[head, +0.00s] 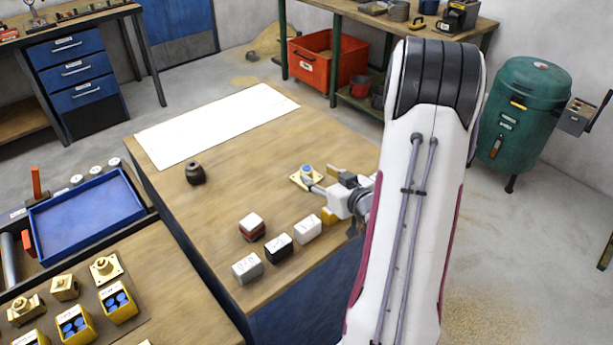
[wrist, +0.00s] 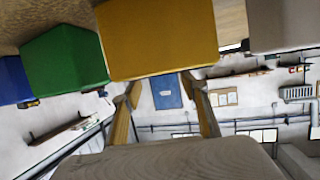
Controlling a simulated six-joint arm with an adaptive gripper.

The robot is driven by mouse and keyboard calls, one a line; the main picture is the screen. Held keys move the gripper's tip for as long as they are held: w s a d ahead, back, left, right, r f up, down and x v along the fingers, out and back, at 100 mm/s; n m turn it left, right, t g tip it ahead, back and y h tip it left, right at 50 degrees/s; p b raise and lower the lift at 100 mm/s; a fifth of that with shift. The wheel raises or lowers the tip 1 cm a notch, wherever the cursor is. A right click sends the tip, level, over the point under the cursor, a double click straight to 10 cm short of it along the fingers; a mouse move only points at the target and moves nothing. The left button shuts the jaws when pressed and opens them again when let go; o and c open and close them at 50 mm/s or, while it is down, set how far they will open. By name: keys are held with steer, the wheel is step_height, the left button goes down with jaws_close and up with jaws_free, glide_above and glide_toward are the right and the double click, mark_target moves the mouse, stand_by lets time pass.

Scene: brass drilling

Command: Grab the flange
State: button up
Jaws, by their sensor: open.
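A square brass flange (head: 298,181) with a blue round centre lies on the wooden table in the head view. A similar brass flange (head: 105,269) lies on the near-left bench. My gripper (head: 322,182) is just right of the flange on the table, low over the wood and partly hidden by my arm. I cannot tell whether it touches the flange. In the wrist view my gripper (wrist: 160,84) shows two spread fingers with nothing visible held between them. I cannot make out the flange in the wrist view.
Several small blocks (head: 278,249) stand on the table near my gripper. A yellow block (wrist: 160,40) and a green block (wrist: 63,58) fill the top of the wrist view. A dark pot (head: 195,174) and a white sheet (head: 215,125) are further left and back.

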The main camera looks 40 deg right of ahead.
mark_target(306, 169)
steer(key=shift+x, duration=2.55)
steer(key=shift+a+f, duration=0.1)
steer(key=shift+a, duration=0.05)
jaws_close()
